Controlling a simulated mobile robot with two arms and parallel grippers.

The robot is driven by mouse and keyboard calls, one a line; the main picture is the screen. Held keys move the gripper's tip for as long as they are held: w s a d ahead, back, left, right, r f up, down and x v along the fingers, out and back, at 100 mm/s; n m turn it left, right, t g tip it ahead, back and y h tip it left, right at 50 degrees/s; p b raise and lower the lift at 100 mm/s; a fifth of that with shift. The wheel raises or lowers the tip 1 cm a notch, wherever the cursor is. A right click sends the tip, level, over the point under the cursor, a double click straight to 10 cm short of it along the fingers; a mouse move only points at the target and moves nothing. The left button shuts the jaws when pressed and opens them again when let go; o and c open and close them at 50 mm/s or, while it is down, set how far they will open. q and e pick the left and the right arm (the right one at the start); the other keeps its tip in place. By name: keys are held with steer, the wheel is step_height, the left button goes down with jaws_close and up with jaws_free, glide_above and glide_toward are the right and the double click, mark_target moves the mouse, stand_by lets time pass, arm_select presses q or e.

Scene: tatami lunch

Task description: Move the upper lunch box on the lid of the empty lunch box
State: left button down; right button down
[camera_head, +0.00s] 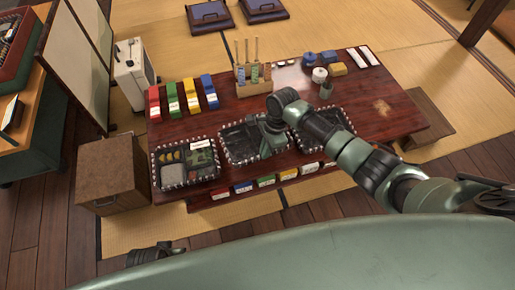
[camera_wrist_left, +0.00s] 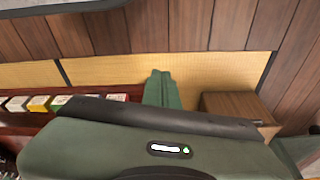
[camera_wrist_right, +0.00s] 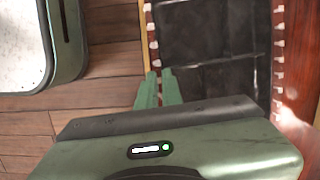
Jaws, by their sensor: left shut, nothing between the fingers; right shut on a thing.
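A dark lunch box (camera_head: 238,143) with a white-dotted rim stands at the middle of the table's near side. It looks empty. My right gripper (camera_head: 266,150) is at its near side, low. In the right wrist view the fingers (camera_wrist_right: 158,82) are shut on the near wall of the lunch box (camera_wrist_right: 205,35). Whether it is stacked on another box is unclear. Another dark box (camera_head: 340,118) on the right is partly hidden by my right arm. A filled box (camera_head: 172,175) stands on the left. My left gripper (camera_wrist_left: 160,88) is shut and empty, away from the table.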

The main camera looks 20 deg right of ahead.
arm_select(q)
steer(key=shift+s+a+f+p, duration=0.1)
steer(key=shift+s+f+p, duration=0.15)
steer(key=shift+f, duration=0.5)
steer(key=shift+s+d+f+p, duration=0.1)
steer(key=shift+s+f+p, duration=0.2)
steer(key=shift+f, duration=0.4)
steer(key=shift+s+a+f+p, duration=0.1)
steer(key=shift+s+f, duration=0.25)
steer(key=shift+f, duration=0.4)
arm_select(e)
steer(key=shift+r, duration=0.5)
